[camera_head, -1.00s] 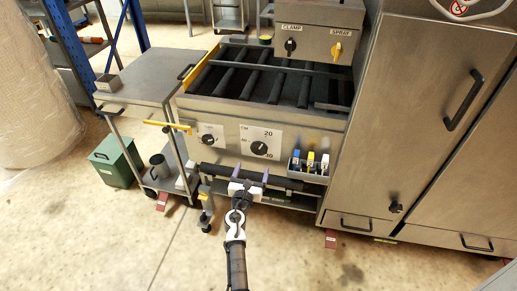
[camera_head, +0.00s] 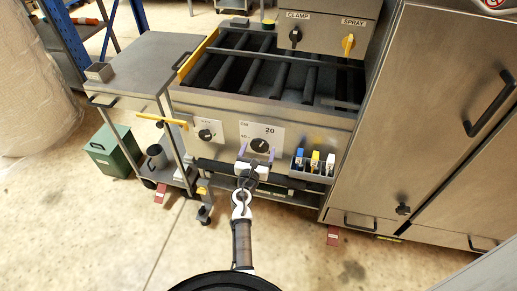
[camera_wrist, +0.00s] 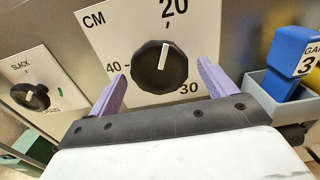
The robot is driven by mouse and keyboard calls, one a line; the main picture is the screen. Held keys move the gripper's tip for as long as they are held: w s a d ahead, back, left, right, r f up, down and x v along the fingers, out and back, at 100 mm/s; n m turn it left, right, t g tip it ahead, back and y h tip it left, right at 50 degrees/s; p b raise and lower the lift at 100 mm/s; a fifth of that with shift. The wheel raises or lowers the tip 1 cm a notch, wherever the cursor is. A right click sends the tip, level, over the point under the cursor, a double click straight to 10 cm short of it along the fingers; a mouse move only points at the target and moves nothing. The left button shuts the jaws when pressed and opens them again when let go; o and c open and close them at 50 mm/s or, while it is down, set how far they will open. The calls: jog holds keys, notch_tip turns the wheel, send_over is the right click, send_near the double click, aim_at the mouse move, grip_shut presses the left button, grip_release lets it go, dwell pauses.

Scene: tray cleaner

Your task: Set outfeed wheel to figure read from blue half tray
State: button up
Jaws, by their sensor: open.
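A black knob (camera_wrist: 160,66) sits on a white plate marked CM with 20, 30 and 40; its white pointer line points up, close to 20. The same knob shows in the head view (camera_head: 260,146). My gripper (camera_wrist: 158,82) is open and empty, with one purple finger to the knob's lower left and one to its right. In the head view my gripper (camera_head: 257,154) is just in front of this panel. I cannot tell whether the fingers touch the knob. No blue half tray can be made out. A blue block (camera_wrist: 289,62) with a partly cut-off label stands at the right.
The blue, yellow and white blocks stand in a grey holder (camera_head: 293,169) right of the knob. A SLACK knob (camera_wrist: 30,97) is on the left. A black bar (camera_head: 215,166) runs below the panel. A steel cart (camera_head: 140,62) stands left, tall cabinets (camera_head: 425,130) right.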

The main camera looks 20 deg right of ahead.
jog(key=c, duration=0.9)
jog(key=shift+c, duration=0.2)
